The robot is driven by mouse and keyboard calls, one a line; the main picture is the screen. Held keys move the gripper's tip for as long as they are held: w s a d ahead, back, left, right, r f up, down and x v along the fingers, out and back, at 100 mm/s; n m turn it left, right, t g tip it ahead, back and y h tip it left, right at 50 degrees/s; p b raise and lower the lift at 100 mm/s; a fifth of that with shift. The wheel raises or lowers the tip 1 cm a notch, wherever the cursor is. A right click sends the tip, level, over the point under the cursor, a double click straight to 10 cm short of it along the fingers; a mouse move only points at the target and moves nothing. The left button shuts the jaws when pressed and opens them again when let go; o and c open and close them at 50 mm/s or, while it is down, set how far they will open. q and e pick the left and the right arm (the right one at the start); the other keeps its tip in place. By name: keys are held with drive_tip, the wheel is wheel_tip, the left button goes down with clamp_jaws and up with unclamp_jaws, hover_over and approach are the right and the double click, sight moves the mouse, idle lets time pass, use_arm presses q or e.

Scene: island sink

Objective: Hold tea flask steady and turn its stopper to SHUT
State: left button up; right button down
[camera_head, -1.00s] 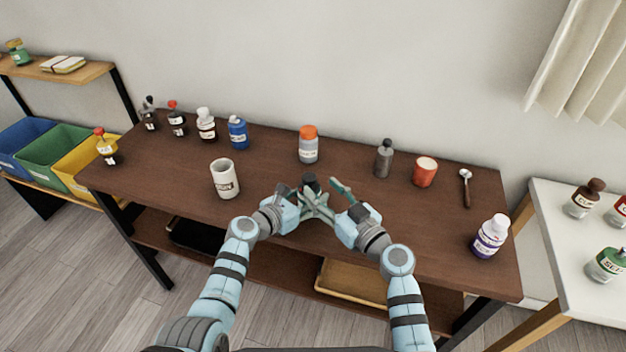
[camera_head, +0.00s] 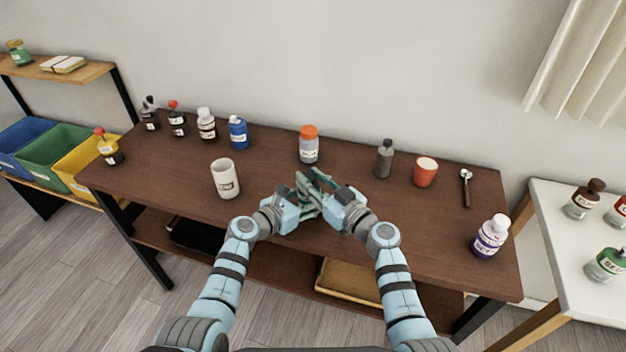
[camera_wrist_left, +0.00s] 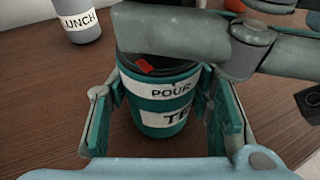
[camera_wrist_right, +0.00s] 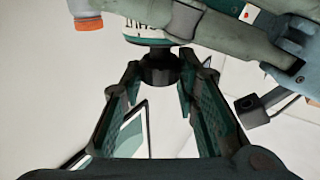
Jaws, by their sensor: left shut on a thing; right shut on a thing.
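The teal tea flask (camera_wrist_left: 158,105) stands on the brown table, with a white "POUR" label above a larger, partly hidden label beginning with "T". My left gripper (camera_head: 303,194) is shut around the flask's body. The black stopper (camera_wrist_right: 160,70) is between the fingers of my right gripper (camera_head: 318,186), which is shut on it. A red mark (camera_wrist_left: 145,65) shows at the stopper's edge, above the left part of the "POUR" label. In the head view the grippers hide most of the flask, and a right finger covers the stopper's top in the left wrist view.
A white mug (camera_head: 226,180) stands left of the grippers. An orange-capped jar (camera_head: 308,146) stands behind them. A purple-labelled bottle (camera_head: 490,237) stands near the right front edge.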

drive_tip(key=n+g+y, duration=0.2)
drive_tip(key=g, duration=0.1)
drive_tip(key=n+g+y, duration=0.1)
drive_tip(key=n+y, duration=0.1)
drive_tip(key=shift+w+d+g, duration=0.2)
drive_tip(key=shift+d+g, duration=0.05)
drive_tip(key=shift+g, duration=0.05)
drive_tip(key=c, duration=1.2)
unclamp_jaws()
drive_tip(key=v, duration=1.2)
drive_tip(key=shift+f, duration=0.15)
